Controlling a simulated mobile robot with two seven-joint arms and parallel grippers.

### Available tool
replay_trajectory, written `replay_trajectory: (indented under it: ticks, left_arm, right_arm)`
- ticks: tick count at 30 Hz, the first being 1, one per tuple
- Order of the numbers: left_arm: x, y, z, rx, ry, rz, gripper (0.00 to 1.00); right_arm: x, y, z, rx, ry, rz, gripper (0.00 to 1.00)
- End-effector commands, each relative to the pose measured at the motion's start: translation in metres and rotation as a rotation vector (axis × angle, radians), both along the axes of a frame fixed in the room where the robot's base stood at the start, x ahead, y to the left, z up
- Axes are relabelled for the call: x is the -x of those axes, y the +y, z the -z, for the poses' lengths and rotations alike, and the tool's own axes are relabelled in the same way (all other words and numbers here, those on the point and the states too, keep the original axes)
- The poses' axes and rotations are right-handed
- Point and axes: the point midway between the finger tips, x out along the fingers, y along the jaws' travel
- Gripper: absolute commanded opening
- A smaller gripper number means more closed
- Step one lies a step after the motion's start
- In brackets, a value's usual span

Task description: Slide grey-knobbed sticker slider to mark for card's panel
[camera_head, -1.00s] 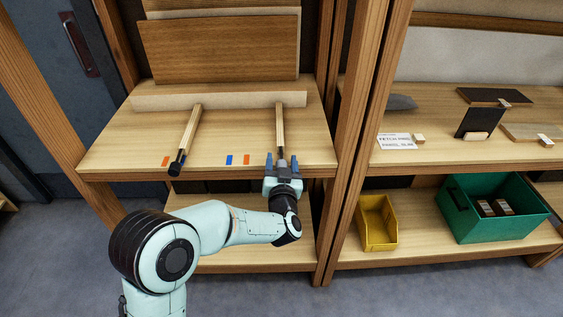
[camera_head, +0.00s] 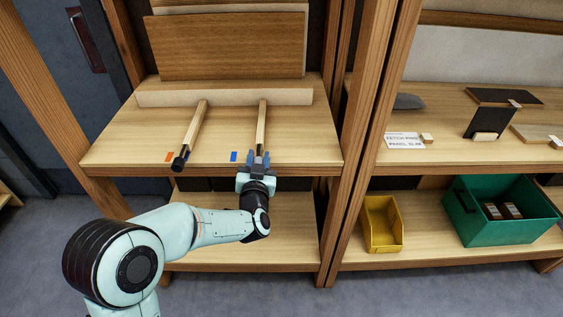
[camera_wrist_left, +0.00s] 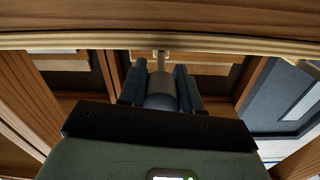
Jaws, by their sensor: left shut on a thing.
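My left gripper (camera_head: 259,164) is shut on the grey knob of the right-hand wooden slider (camera_head: 262,127) at the shelf's front edge. In the left wrist view the grey knob (camera_wrist_left: 161,92) sits between the fingers. A blue sticker (camera_head: 234,156) lies on the shelf just left of the gripper. The orange sticker beside it is now hidden. The other slider (camera_head: 195,129) has a black knob (camera_head: 179,164), with an orange sticker (camera_head: 169,156) to its left. A white card (camera_head: 405,141) on the right shelf appears to read "FETCH PANEL" and "PANEL SLIM". My right gripper is out of view.
A pale bar (camera_head: 225,97) crosses the shelf behind the sliders, with brown wooden panels (camera_head: 227,47) standing behind it. A wooden post (camera_head: 360,130) separates the bays. A yellow bin (camera_head: 382,225) and a green crate (camera_head: 500,213) stand on the lower right shelf.

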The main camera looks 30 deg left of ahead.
Motion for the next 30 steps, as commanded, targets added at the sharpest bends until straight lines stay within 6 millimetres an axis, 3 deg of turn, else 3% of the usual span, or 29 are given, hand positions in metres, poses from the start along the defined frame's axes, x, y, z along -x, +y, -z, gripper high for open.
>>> replay_trajectory:
  ticks: [3,9,20,21,23,30]
  left_arm:
    - [0.019,0.033,0.000,-0.003,-0.008,-0.010,0.00]
    - [0.037,0.061,0.000,-0.002,-0.006,-0.005,0.00]
    - [0.040,0.064,-0.002,-0.002,-0.004,-0.003,0.00]
    - [0.040,0.064,-0.002,-0.002,-0.004,-0.003,0.40]
    - [0.039,0.064,-0.002,-0.002,-0.004,-0.002,0.59]
    - [0.039,0.063,-0.001,-0.001,-0.002,-0.002,0.59]
  right_arm:
    - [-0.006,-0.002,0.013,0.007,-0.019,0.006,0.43]
    - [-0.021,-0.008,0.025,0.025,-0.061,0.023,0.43]
    - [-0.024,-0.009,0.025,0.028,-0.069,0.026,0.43]
    - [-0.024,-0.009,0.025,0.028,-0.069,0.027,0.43]
    - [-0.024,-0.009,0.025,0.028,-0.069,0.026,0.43]
    - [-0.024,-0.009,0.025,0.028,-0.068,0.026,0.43]
